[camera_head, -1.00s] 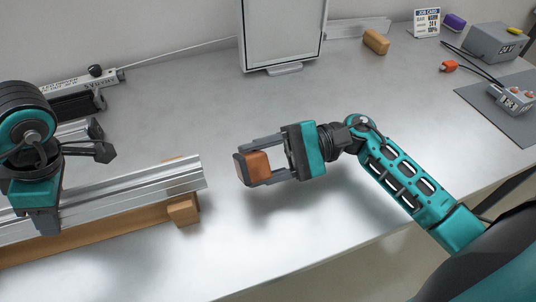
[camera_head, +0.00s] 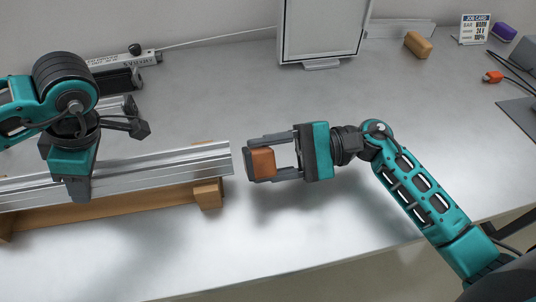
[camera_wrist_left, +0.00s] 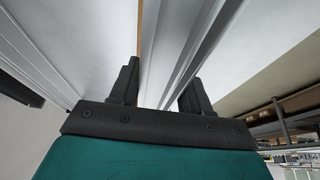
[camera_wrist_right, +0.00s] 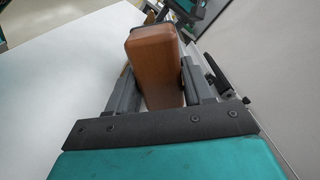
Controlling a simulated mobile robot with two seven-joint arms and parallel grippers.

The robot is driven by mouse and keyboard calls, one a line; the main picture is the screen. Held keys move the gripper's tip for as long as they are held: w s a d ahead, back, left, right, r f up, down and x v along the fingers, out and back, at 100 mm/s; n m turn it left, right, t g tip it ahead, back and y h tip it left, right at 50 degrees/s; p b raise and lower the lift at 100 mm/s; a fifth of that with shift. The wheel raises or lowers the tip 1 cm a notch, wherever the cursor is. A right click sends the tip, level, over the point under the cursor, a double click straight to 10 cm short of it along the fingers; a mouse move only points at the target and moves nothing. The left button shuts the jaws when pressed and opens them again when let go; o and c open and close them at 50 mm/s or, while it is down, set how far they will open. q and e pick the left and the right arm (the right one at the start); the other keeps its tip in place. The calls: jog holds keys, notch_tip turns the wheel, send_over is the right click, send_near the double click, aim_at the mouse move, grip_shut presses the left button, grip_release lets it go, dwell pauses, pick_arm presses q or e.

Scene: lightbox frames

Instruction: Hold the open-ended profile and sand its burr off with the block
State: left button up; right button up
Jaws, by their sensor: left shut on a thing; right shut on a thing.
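The silver open-ended profile (camera_head: 165,172) lies lengthwise at the left on a wooden support, its open end pointing right. My left gripper (camera_head: 78,190) is shut on it from above, and in the left wrist view my fingers (camera_wrist_left: 157,92) straddle the profile (camera_wrist_left: 180,45). My right gripper (camera_head: 262,163) is shut on the orange-brown block (camera_head: 263,161), just right of the profile's end with a small gap. The block (camera_wrist_right: 153,65) also shows between the fingers in the right wrist view. The burr is too small to make out.
The wooden support (camera_head: 208,195) sticks out below the profile. A dark-and-silver device (camera_head: 120,72) stands at the back left, a white framed panel (camera_head: 322,30) at the back. A tan block (camera_head: 418,45) and a job card (camera_head: 474,29) are at the back right. The middle table is clear.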

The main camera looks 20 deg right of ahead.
jog(key=shift+a, duration=1)
jog(key=shift+w, duration=0.15)
jog(key=shift+w+d, duration=0.2)
jog(key=shift+w, duration=2.65)
jog(key=shift+s, duration=0.1)
jog(key=shift+s+a, duration=0.15)
jog(key=shift+s, duration=1.3)
jog(key=shift+s+a, duration=0.15)
jog(key=shift+s, duration=1.3)
pick_arm(q)
jog(key=shift+d, duration=0.1)
pick_arm(e)
jog(key=shift+d, duration=0.1)
jog(key=shift+s+d, duration=0.2)
jog(key=shift+d, duration=2.8)
jog(key=shift+d, duration=0.15)
